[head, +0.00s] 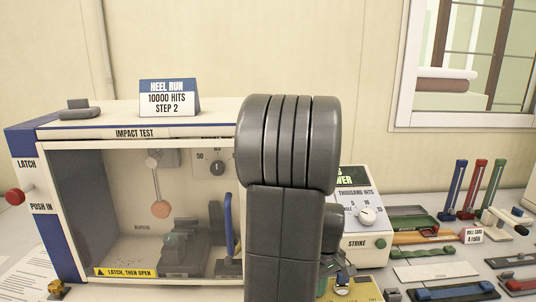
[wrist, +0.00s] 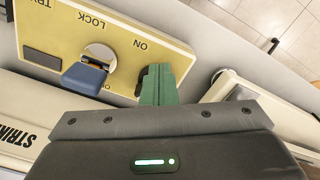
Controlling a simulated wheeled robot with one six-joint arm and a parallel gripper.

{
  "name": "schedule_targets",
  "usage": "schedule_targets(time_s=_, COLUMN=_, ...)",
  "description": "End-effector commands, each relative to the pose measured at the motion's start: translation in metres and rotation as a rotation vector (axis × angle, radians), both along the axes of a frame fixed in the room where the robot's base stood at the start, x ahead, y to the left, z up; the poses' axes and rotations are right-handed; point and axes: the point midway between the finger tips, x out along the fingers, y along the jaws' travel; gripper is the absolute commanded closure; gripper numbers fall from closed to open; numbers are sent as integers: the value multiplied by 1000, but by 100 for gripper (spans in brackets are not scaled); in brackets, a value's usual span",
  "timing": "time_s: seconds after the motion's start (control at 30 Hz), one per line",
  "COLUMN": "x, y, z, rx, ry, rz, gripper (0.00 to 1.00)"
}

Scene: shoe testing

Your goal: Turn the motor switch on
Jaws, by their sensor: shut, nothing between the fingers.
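The motor switch is a yellow plate (wrist: 125,38) with a blue lever (wrist: 84,78) on a pale round hub. In the wrist view its lettering is upside down and reads ON, LOCK and a partly cut-off TRY. The lever points towards the lower left in that view, away from the ON word. My gripper (wrist: 158,70) is shut and empty, its green and dark fingertips over the plate's edge beside ON, to the right of the lever. Contact with the plate cannot be told. In the head view the yellow plate (head: 352,290) is mostly hidden behind my arm.
The impact test cabinet (head: 125,133) stands at left with a red latch knob (head: 15,196). A white control box (head: 362,182) with a dial and green STRIKE button is right of my arm. Trays and tools (head: 437,270) crowd the right side of the table.

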Motion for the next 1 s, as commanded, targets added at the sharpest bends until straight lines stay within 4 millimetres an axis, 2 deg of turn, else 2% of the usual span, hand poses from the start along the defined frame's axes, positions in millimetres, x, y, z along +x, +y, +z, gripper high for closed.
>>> schedule_targets(time_s=0.57, x=-8, y=-1, z=1, rx=0, ry=0, rz=0, gripper=100)
schedule_targets(time_s=0.67, x=-8, y=-1, z=7, rx=1, ry=-1, rz=0, gripper=100)
schedule_targets(time_s=1.0, x=-8, y=-1, z=48, rx=1, ry=-1, rz=0, gripper=100)
